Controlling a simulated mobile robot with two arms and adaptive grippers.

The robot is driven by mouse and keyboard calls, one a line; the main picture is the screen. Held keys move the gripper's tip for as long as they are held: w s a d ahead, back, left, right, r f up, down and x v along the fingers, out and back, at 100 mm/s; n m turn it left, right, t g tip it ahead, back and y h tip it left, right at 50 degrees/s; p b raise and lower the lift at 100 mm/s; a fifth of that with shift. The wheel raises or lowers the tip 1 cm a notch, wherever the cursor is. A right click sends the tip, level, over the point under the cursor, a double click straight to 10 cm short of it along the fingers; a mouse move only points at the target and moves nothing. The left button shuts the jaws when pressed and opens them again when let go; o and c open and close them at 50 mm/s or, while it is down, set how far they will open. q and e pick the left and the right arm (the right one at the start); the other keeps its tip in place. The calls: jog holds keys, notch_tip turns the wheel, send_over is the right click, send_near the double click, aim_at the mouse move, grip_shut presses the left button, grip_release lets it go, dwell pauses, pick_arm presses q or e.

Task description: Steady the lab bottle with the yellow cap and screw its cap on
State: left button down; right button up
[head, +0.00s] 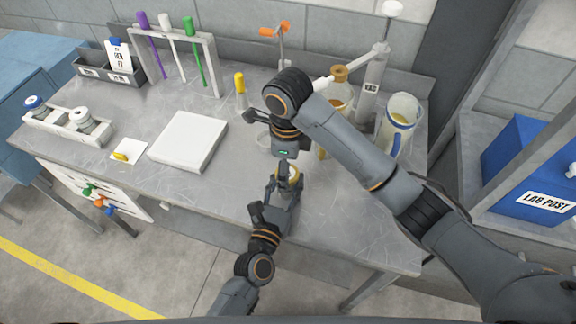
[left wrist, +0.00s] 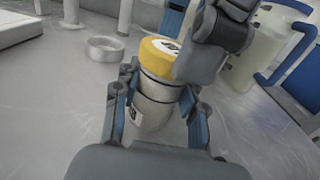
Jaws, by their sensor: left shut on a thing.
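The lab bottle (left wrist: 152,108) stands upright on the bench, with the yellow cap (left wrist: 158,52) on top of its neck. A dark band shows under the cap. My left gripper (left wrist: 157,112) is shut around the bottle's body, a finger on each side. In the head view my left gripper (head: 281,188) comes in from below and the bottle is mostly hidden. A little of the yellow cap (head: 293,171) shows. My right gripper (head: 285,164) points down over the bottle. In the left wrist view its grey finger (left wrist: 212,45) covers the cap's right side; its grip is hidden.
A white slab (head: 189,140) lies further left. A jug (head: 400,120) and an amber-topped vessel (head: 341,90) stand behind and right.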

pick_arm(q)
jog(key=shift+f, duration=0.1)
pick_arm(e)
jog(key=shift+r, duration=0.1)
notch_tip(320, 180, up, 3)
jog(key=shift+w+r, duration=0.1)
jog(key=shift+r, duration=0.55)
jog(key=shift+o, duration=0.4)
